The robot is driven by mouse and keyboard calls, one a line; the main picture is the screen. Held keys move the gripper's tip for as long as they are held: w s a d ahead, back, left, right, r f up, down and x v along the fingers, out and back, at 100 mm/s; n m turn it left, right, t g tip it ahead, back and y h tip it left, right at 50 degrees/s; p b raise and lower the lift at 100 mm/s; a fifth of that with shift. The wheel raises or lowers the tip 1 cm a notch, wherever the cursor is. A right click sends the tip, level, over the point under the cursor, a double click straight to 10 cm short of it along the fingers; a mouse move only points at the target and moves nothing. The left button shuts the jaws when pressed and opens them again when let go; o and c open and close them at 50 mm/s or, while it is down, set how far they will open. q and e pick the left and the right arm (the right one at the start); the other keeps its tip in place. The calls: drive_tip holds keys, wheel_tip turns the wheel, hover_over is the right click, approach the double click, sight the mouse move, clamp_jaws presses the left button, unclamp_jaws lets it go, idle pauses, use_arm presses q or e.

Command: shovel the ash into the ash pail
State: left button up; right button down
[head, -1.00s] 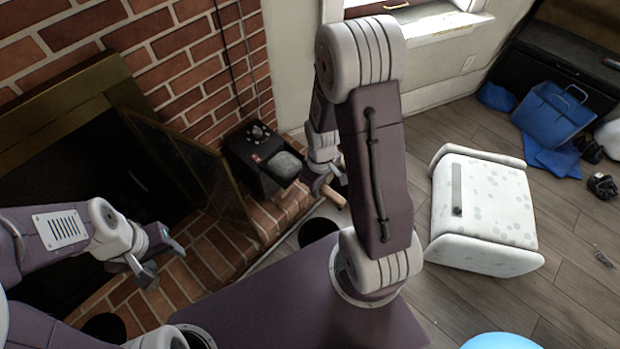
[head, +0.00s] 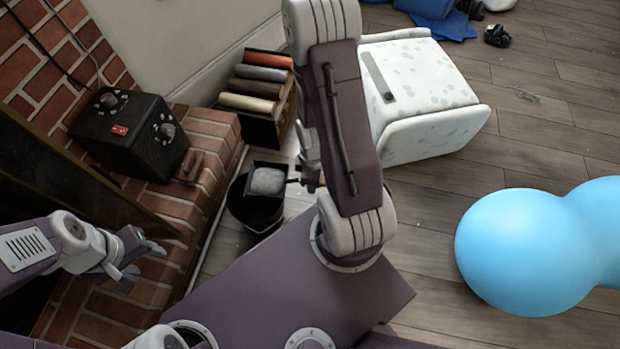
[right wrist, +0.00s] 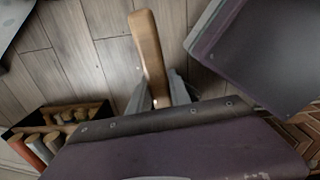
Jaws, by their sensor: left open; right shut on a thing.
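The shovel's black pan (head: 285,168) carries a grey heap of ash (head: 267,182). It overlaps the far part of the black ash pail (head: 250,215) in the head view; its height above the rim is hard to tell. The pail stands on the floor beside the hearth. My right gripper (head: 311,178) is partly hidden by my right arm. In the right wrist view, my right gripper (right wrist: 161,92) is shut on the shovel's wooden handle (right wrist: 147,45). My left gripper (head: 142,263) is open and empty over the brick hearth.
A black box with knobs (head: 130,132) stands on the brick hearth (head: 215,130). A rack of rolls (head: 258,118) is behind the pail. A white spotted cabinet (head: 425,90) and a blue rounded object (head: 525,250) are to the right. Floor between them is clear.

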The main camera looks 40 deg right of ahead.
drive_tip(key=shift+f+b, duration=2.95)
drive_tip(key=shift+b, duration=0.6)
drive_tip(key=r+g+h+p, duration=0.1)
drive_tip(key=r, duration=0.1)
drive_tip(key=w+a+r+g+h+p, duration=0.1)
drive_tip(key=r+p, duration=0.1)
drive_tip(key=r, duration=0.1)
drive_tip(key=w+a+r+g+h+p, duration=0.1)
drive_tip(key=r+p, duration=0.1)
drive_tip(key=shift+w+r, duration=0.1)
drive_tip(key=shift+r, duration=0.2)
drive_tip(key=w+a+r+g+h+p, duration=0.1)
drive_tip(key=r+p, duration=0.1)
drive_tip(key=w+a+r+g+h+p, duration=0.1)
drive_tip(key=w+a+p, duration=0.1)
drive_tip(key=p, duration=0.1)
drive_tip(key=shift+w+a+r+g+h, duration=0.1)
drive_tip(key=shift+a+r+g+h, duration=0.05)
drive_tip(key=shift+r+g+h, duration=0.25)
drive_tip(key=shift+w+a+r+g+h+b, duration=0.25)
drive_tip(key=shift+w+a+g+h, duration=0.15)
drive_tip(key=shift+w+a, duration=0.25)
drive_tip(key=shift+w+a+r+g+h+b, duration=0.15)
drive_tip(key=shift+w+a+r+g+h, duration=0.1)
drive_tip(key=shift+w+a+g+h, duration=0.25)
drive_tip(key=shift+g+h, duration=0.9)
drive_tip(key=b+v, duration=0.4)
drive_tip(key=shift+w+a+r+b, duration=0.2)
drive_tip(key=shift+r+b, duration=0.1)
drive_tip(key=shift+b, duration=0.1)
